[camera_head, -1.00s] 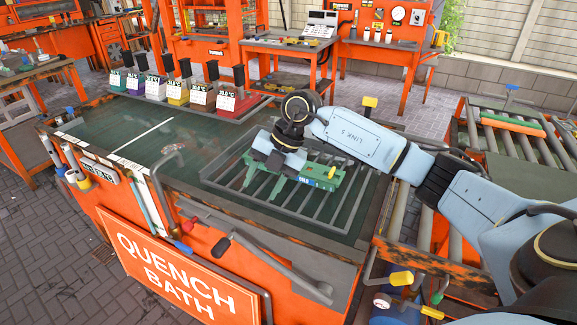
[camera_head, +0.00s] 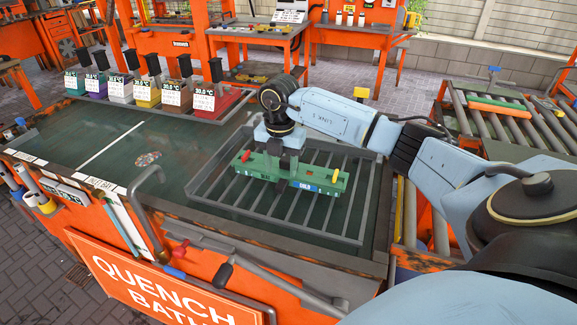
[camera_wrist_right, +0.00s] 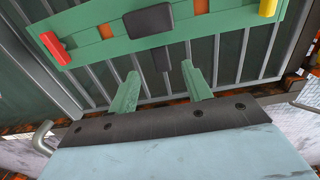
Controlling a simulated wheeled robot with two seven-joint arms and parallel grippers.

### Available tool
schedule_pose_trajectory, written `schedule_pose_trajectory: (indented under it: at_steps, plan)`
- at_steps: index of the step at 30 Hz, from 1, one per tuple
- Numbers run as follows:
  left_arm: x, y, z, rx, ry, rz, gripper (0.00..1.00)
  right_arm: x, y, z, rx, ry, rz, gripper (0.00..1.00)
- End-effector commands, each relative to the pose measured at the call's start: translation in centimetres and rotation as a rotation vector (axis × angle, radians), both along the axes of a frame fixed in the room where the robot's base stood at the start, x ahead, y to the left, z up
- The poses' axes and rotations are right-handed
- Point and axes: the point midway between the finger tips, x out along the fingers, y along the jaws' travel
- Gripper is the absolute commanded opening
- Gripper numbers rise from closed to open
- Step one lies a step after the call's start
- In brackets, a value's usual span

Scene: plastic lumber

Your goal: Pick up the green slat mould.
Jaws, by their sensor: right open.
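The green slat mould (camera_head: 315,178) lies across the grey barred rack (camera_head: 352,200) on the bath. It has a red knob at its left end and a yellow knob at its right. It also shows in the right wrist view (camera_wrist_right: 215,28), with a dark grip block at its middle. My right gripper (camera_head: 284,158) is at the mould's middle in the head view. In the right wrist view its two green fingers (camera_wrist_right: 161,82) are apart with nothing held between them, short of the dark block. A small blue-grey and black shape at the far left edge may be my left gripper (camera_head: 19,130).
A row of coloured boxes with black tops (camera_head: 175,92) stands along the bath's back edge. A bent grey pipe (camera_head: 150,185) and a lever stand at the front. A roller conveyor (camera_head: 495,115) is at right. The bath top left of the rack is mostly clear.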

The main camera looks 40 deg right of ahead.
Motion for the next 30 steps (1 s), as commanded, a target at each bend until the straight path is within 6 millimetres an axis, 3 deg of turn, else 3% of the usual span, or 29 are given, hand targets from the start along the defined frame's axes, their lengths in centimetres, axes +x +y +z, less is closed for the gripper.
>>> schedule_pose_trajectory:
  at_steps: [3,7,13,20,30]
  plan:
    - [1.9,0.1,0.0,0.001,-0.029,-0.002,0.50,-0.1,0.0,-0.7,0.000,0.002,0.000,0.49]
    - [3.0,0.1,-0.1,-0.001,-0.048,-0.003,0.50,-0.2,-0.1,-2.2,0.002,0.003,0.001,0.49]
    - [2.8,0.5,-0.5,0.004,-0.044,-0.005,0.50,-0.2,-0.2,-5.1,0.002,0.003,0.000,0.49]
    - [1.5,1.3,-0.5,0.017,-0.023,-0.008,0.50,-0.2,-0.2,-5.3,0.001,0.000,0.001,0.49]
    - [1.2,1.4,-0.5,0.017,-0.017,-0.007,0.50,-0.2,-0.2,-5.3,0.001,0.000,0.001,0.06]
